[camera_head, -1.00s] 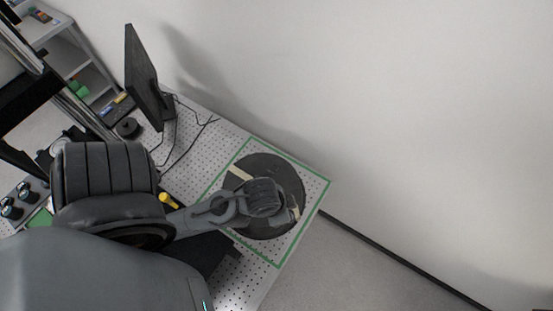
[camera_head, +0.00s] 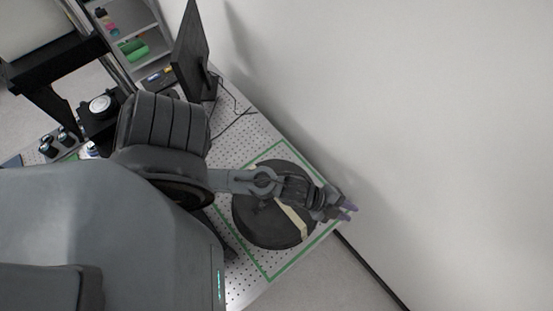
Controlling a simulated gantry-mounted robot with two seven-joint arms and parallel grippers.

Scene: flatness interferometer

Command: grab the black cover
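The black cover (camera_head: 262,222) is a round dark disc with a pale strip across it. It lies inside a green outlined square on the perforated table. My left arm reaches in from the left and passes over the cover's upper part. My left gripper (camera_head: 347,210) is beyond the cover's right edge, near the table's edge and the wall. The arm hides part of the cover. My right gripper is not in view.
A black monitor (camera_head: 190,55) stands at the table's back with cables beside it. A grey shelf (camera_head: 150,62) holds a green item at upper left. Black instrument parts stand at the left. The white wall (camera_head: 420,120) bounds the table on the right.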

